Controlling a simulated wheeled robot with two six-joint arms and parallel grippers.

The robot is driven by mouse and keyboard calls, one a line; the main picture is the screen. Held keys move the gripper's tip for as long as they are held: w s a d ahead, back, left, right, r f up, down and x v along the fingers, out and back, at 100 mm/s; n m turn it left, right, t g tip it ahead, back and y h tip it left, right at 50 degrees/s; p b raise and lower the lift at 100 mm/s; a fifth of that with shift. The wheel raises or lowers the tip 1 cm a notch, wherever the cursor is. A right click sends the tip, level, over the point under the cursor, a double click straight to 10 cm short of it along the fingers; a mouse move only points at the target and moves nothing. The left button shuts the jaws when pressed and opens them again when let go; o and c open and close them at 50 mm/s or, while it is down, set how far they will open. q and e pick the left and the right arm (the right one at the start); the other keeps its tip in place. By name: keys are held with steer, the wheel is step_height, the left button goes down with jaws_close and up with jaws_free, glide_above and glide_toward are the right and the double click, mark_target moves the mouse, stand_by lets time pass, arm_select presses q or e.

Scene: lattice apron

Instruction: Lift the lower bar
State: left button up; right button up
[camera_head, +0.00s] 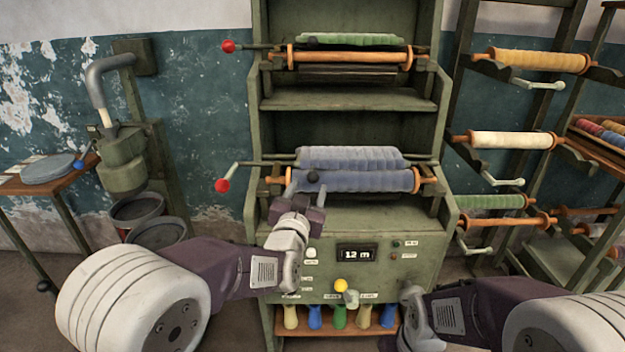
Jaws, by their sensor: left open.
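The green machine's lower station holds a blue ribbed roll (360,181) on an orange-ended roller, with a second, paler blue roll (350,157) just behind it. A black ball knob (312,176) shows in front of the rolls; the lower bar itself is hard to make out there. My left gripper (306,190) is open, its fingers just below and around the knob; I cannot tell whether they touch it.
A red-knobbed crank (224,184) sticks out left of the lower station. The upper station carries an orange roller (350,57) and a green roll. A panel display (357,254) reads 12 m. A yellow knob (340,285) sits below it. A roll rack stands right.

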mark_target(312, 180)
arm_select(q)
steer(key=w, duration=0.3)
steer(key=w+d, duration=0.1)
steer(key=w, duration=0.2)
steer(key=shift+w+d, duration=0.1)
jaws_close()
stand_by(1.1)
